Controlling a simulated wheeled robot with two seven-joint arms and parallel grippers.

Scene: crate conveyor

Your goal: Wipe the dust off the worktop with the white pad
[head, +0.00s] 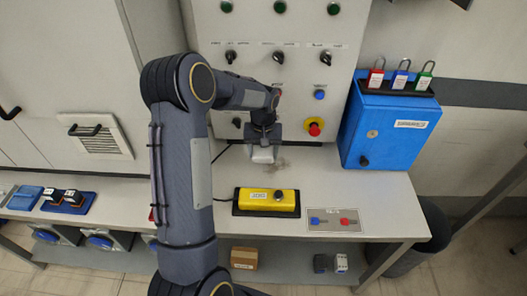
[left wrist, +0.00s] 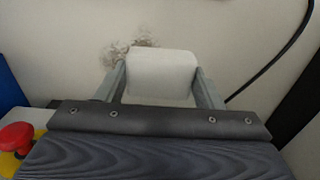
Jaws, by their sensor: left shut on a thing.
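My left gripper (head: 263,147) is shut on the white pad (head: 263,156) above the back part of the worktop (head: 340,188). In the left wrist view the pad (left wrist: 162,72) sits between the two fingers. I cannot tell whether the pad touches the worktop. A brownish-grey dust patch (head: 280,163) shows just to the right of the pad. In the left wrist view the dust (left wrist: 122,50) lies beyond the pad's upper left edge, and the pad may hide part of it. My right gripper is not in view.
A yellow control box (head: 257,201) and a grey plate with blue and red parts (head: 335,220) are near the front edge. A blue box with padlocks (head: 388,130) stands right. The control panel with a red button (head: 314,127) rises behind. A black cable runs left of the pad.

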